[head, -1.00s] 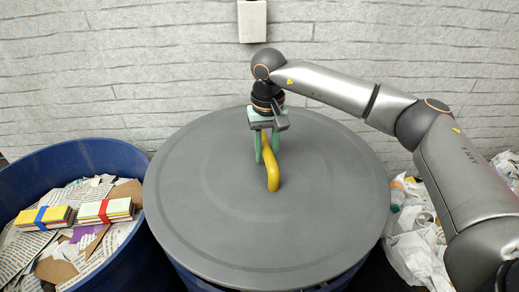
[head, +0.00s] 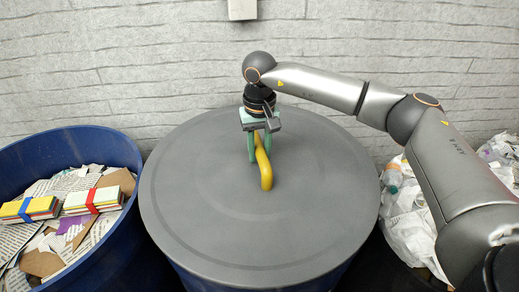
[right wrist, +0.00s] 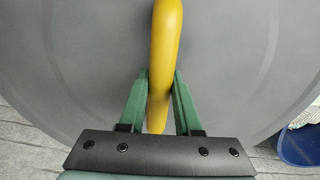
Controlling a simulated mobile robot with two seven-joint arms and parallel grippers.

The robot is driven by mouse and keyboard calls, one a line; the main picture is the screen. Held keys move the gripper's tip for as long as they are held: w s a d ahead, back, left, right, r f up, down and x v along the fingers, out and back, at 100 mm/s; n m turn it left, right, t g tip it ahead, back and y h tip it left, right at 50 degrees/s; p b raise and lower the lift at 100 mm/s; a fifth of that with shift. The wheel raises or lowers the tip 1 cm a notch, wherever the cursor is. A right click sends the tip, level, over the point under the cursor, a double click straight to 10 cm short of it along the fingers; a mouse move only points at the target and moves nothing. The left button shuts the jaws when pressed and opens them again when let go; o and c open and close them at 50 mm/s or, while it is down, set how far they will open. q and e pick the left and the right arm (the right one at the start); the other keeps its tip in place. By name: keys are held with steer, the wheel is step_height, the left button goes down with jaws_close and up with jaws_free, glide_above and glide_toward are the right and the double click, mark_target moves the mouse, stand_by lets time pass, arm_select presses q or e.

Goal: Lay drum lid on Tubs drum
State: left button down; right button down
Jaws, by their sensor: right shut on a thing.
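The drum lid (head: 210,215) is a large round grey disc with a yellow bar handle (head: 265,172) across its middle. It lies over a blue drum (head: 318,277), whose side shows below the lid's front edge. I cannot tell whether the lid rests on the rim all round. My right gripper (head: 255,158) points down at the handle and is shut on it. In the right wrist view the green fingers (right wrist: 160,95) stand on both sides of the yellow handle (right wrist: 166,45). My left gripper is not in view.
An open blue drum (head: 100,145) with paper, cardboard and two banded bundles stands at the left. At the right is a container with white bags and plastic bottles (head: 392,178). A pale brick wall (head: 160,60) is behind, with a white box (head: 242,9) on it.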

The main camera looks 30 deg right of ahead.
steer(key=shift+f+b, duration=0.4)
stand_by(0.5)
steer(key=c, duration=0.8)
jaws_free()
steer(key=shift+o, duration=1.4)
steer(key=shift+s+f, duration=0.1)
steer(key=shift+f, duration=0.05)
